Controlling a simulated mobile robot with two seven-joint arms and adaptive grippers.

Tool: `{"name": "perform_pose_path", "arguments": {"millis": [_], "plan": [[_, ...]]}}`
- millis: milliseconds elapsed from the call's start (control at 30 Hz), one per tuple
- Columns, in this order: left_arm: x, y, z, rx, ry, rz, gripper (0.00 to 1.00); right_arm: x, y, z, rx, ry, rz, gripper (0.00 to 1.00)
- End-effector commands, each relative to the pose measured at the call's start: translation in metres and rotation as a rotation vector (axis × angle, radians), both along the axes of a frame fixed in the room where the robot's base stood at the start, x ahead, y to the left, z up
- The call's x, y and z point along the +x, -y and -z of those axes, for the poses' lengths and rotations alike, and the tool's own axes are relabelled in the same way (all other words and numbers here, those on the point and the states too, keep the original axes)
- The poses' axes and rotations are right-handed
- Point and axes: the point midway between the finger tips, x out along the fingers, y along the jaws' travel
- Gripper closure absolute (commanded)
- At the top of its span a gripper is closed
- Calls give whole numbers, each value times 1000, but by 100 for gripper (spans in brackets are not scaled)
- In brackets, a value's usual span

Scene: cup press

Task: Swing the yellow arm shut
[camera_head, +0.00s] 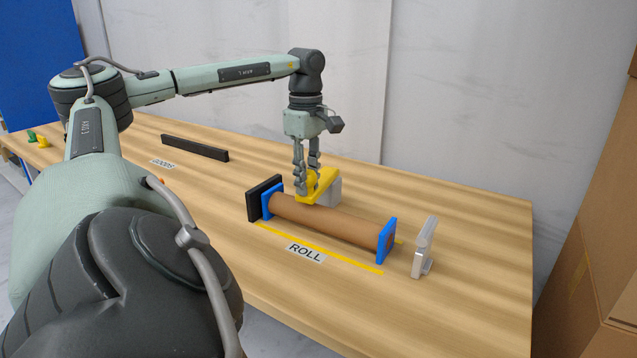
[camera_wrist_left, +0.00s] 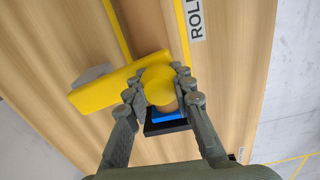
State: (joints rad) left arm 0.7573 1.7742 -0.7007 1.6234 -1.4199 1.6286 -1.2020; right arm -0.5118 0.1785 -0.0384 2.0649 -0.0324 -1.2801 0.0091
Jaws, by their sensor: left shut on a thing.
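The yellow arm (camera_head: 320,187) lies level by the left half of a brown roll (camera_head: 335,222), partly over it. It runs from a grey block (camera_head: 335,188) behind the roll toward my left gripper. My left gripper (camera_head: 307,190) points down and is shut on the round yellow knob at the arm's end. In the left wrist view the knob (camera_wrist_left: 158,84) sits between the fingertips, with the yellow arm (camera_wrist_left: 110,90) reaching to the left. The fingers hide part of the knob. My right gripper does not show.
Blue end plates (camera_head: 387,240) hold the roll, with a black block (camera_head: 262,196) at its left end. A grey metal bracket (camera_head: 424,247) stands to the right. A black bar (camera_head: 195,148) lies at the back left. The front table area is clear.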

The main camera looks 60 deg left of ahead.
Motion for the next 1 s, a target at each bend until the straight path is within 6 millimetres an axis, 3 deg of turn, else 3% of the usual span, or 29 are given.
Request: {"name": "perform_pose_path", "arguments": {"millis": [333, 900, 933, 1000], "plan": [[-7, -12, 1, 1, -3, 50, 100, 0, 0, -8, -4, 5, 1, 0], [-9, -16, 0, 5, -4, 46, 100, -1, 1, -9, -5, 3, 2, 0], [-9, -16, 0, 5, -5, 46, 74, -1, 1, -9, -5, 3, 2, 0], [-9, -16, 0, 5, -4, 46, 66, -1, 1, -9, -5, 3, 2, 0]]}}
